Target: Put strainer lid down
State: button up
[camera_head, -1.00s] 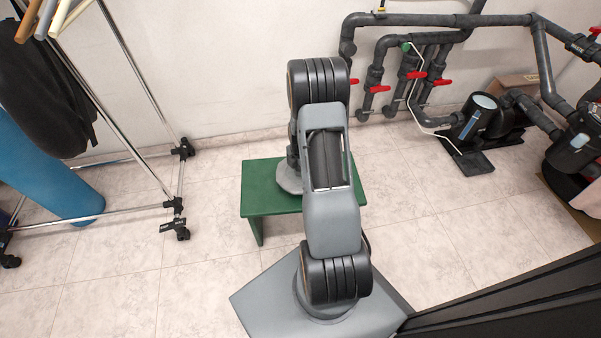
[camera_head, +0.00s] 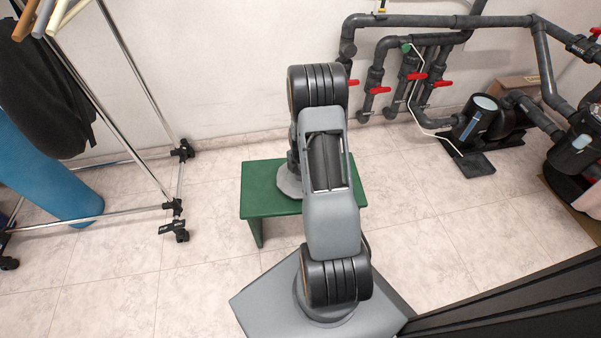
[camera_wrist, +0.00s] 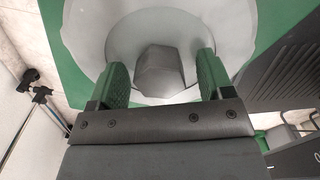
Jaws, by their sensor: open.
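The strainer lid is a pale grey, translucent round disc (camera_wrist: 97,32) with a raised blocky knob (camera_wrist: 160,72) in its middle. In the head view, part of the lid (camera_head: 287,185) shows on the green bench (camera_head: 258,203), mostly hidden behind my arm. My gripper (camera_wrist: 162,62) is open, its two green-padded fingers on either side of the knob, with a visible gap on each side. The gripper itself is hidden by my arm in the head view. Green bench top surrounds the lid in the wrist view.
A metal clothes rack (camera_head: 178,185) with a dark garment (camera_head: 45,85) stands at the left, near a blue roll (camera_head: 45,165). Grey pipes with red valves (camera_head: 415,77) and a pump (camera_head: 475,118) are at the back right. The tiled floor around the bench is clear.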

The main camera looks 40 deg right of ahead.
notch_tip(320, 180, up, 12)
jog(key=p, duration=0.4)
jog(key=s+a+r+m+t, duration=0.1)
jog(key=s+a+r+m, duration=0.1)
jog(key=a+r+m, duration=0.7)
jog(key=s+a+r+m+t, duration=0.1)
jog(key=s+a+r+m, duration=0.8)
jog(key=s+a+r, duration=0.1)
jog(key=shift+a+r+t, duration=0.35)
jog(key=shift+a+t, duration=0.05)
jog(key=shift+a, duration=0.5)
jog(key=shift+r+p, duration=0.1)
jog(key=shift+p, duration=0.2)
